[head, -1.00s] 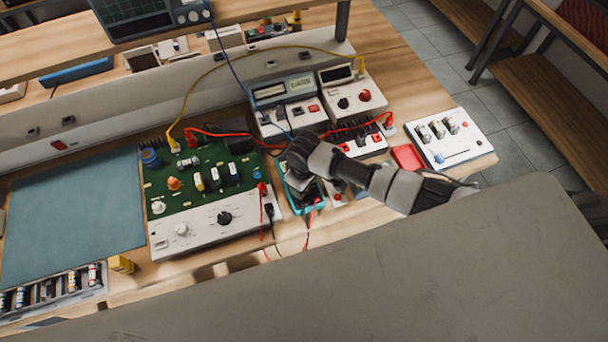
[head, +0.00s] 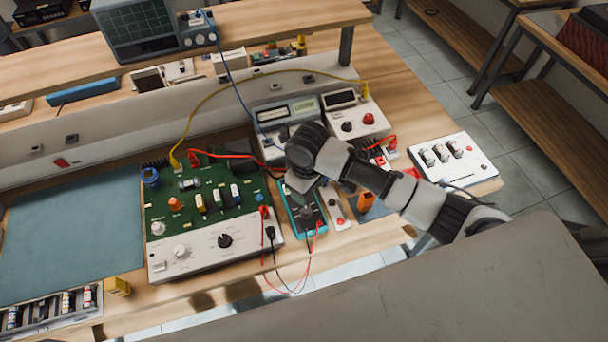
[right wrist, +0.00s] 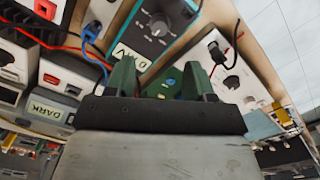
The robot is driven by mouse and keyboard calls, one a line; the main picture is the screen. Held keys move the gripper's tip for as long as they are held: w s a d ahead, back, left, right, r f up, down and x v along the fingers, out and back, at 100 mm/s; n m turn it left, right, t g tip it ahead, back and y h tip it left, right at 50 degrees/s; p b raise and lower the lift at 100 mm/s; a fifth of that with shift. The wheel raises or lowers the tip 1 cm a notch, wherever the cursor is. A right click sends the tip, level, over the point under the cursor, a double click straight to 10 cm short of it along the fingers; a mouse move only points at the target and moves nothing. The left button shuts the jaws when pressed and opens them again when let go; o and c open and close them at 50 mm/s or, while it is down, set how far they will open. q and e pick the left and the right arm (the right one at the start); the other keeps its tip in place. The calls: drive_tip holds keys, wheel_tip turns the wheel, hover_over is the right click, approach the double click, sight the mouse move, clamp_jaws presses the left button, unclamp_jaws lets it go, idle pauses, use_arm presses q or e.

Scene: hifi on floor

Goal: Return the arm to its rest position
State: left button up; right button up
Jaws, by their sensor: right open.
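My right arm reaches in from the right in the head view. Its gripper (head: 303,182) hangs over the bench, above the upper end of a teal handheld multimeter (head: 302,212), and partly hides it. In the right wrist view the two dark green fingers of the right gripper (right wrist: 160,78) stand apart, with nothing held between them. The teal meter's face and dial (right wrist: 158,28) show just beyond the fingers. I cannot see my left gripper.
A green circuit board with a white control panel (head: 210,243) stands left of the gripper. Bench meters (head: 287,112) stand behind it. Red, yellow and black leads cross the bench. A white box (head: 452,158) is at the right. A blue-grey mat (head: 75,235) at the left is clear.

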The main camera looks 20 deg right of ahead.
drive_tip(key=s+r+m+t+y, duration=0.2)
drive_tip(key=s, duration=1.2)
drive_tip(key=s+d+r+m+t+h, duration=0.2)
drive_tip(key=s+d+r+m, duration=0.1)
drive_tip(key=s+d, duration=0.45)
wheel_tip(320, 180, down, 34)
drive_tip(key=r+g+b, duration=0.1)
drive_tip(key=g+b, duration=0.1)
drive_tip(key=b, duration=0.4)
drive_tip(key=s+d+f+b, duration=0.1)
drive_tip(key=s+f+b, duration=0.1)
drive_tip(key=s+f, duration=0.6)
drive_tip(key=s+d+f+g+b, duration=0.1)
drive_tip(key=s+f+b, duration=0.1)
drive_tip(key=s+f, duration=0.6)
wheel_tip(320, 180, down, 4)
drive_tip(key=shift+s+d+r, duration=0.2)
drive_tip(key=shift+s+d, duration=0.05)
drive_tip(key=shift+d, duration=0.1)
